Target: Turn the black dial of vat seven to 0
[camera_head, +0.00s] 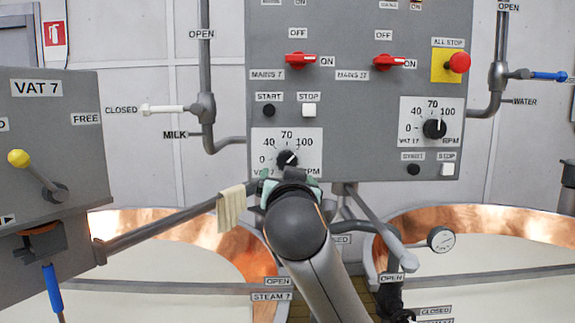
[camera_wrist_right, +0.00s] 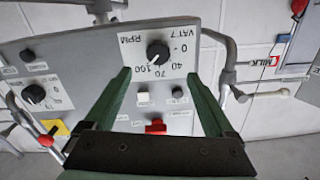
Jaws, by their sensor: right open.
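The black dial of vat seven (camera_head: 288,160) sits on a white scale plate low on the grey control panel (camera_head: 350,95). Its white pointer line appears to point up and right, toward the 100 side. In the right wrist view the dial (camera_wrist_right: 157,54) appears upside down, just beyond and between the fingertips. My right gripper (camera_head: 289,177) is in front of the panel just below the dial, partly hidden by its own wrist. Its green fingers (camera_wrist_right: 158,74) are spread wide with nothing between them. My left gripper is not in view.
The START button (camera_head: 269,110), STOP button (camera_head: 309,110) and red MAINS 7 switch (camera_head: 300,60) are above the dial. The vat 17 dial (camera_head: 434,129) is to the right. A cloth (camera_head: 231,208) hangs on a bar at the left. Copper vats (camera_head: 200,235) lie below.

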